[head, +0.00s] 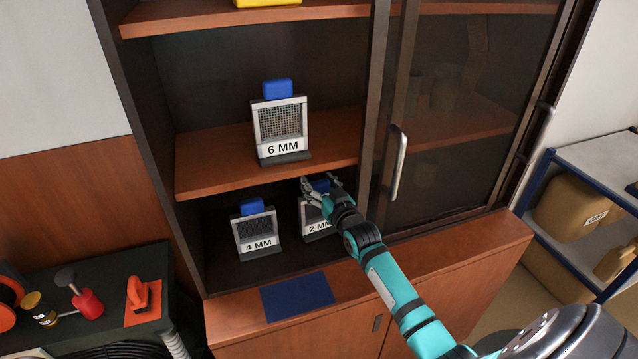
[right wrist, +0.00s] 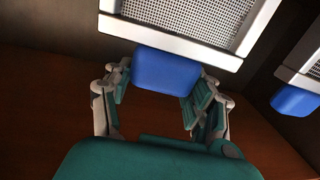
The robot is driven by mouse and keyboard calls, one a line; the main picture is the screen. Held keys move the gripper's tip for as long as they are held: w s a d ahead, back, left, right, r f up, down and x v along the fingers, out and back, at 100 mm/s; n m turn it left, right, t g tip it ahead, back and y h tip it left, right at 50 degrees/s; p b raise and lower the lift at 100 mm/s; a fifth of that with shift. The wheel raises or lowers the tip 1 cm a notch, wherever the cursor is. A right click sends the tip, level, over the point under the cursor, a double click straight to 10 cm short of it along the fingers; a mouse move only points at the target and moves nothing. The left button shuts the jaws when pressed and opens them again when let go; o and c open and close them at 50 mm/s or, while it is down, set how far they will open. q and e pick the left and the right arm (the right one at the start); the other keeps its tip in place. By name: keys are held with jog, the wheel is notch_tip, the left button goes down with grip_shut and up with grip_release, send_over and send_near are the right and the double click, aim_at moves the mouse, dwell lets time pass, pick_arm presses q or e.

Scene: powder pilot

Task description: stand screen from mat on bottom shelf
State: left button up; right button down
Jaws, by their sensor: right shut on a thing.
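The 2 MM screen (head: 314,220), a grey framed mesh with a blue grip, stands upright on the bottom shelf (head: 222,273), right of the 4 MM screen (head: 256,234). My right gripper (head: 321,184) is at its top, shut on the blue grip. The right wrist view shows this grip (right wrist: 167,72) between the fingers (right wrist: 158,98), with the mesh (right wrist: 190,18) beyond. The arm hides part of the screen's right side. The dark blue mat (head: 297,296) lies bare on the ledge in front. My left gripper is out of view.
The 6 MM screen (head: 281,130) stands on the middle shelf (head: 205,165), above my gripper. A glass door (head: 455,110) with a handle (head: 398,163) closes the right side. Tools lie on a dark bench (head: 105,300) at left.

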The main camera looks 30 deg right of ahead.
jog(key=shift+f, duration=0.2)
jog(key=shift+c, duration=1.7)
grip_release()
jog(key=shift+o, duration=1.2)
jog(key=shift+f, duration=0.1)
